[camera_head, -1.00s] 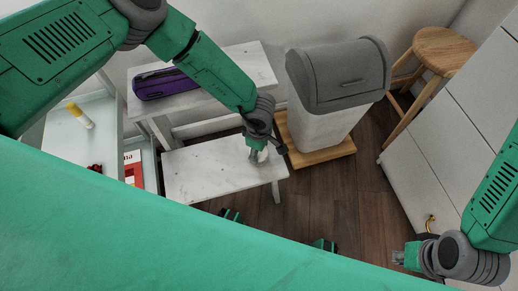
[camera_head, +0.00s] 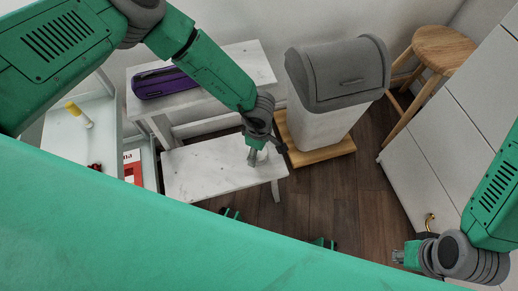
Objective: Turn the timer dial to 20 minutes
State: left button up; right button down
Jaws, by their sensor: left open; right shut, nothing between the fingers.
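My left gripper (camera_head: 254,157) is over the lower white step (camera_head: 205,170) of a small stepped bench, near its right end. It is open, with no object visible between its fingers. My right gripper (camera_head: 399,257) is shut and empty at the lower right, beside the white cabinet front. I cannot make out a timer dial in this view; the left gripper and wrist hide a small part of the step.
A purple case (camera_head: 164,82) lies on the upper step (camera_head: 240,66). A grey-lidded bin (camera_head: 325,125) stands on a wooden base. A wooden stool (camera_head: 442,48) and white cabinet (camera_head: 425,140) are at right. A shelf cart (camera_head: 62,133) with a yellow-capped tube (camera_head: 80,114) is at left.

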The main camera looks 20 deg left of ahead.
pick_arm(q)
notch_tip(320, 180, up, 12)
jog(key=shift+f, duration=0.15)
dwell(0.4)
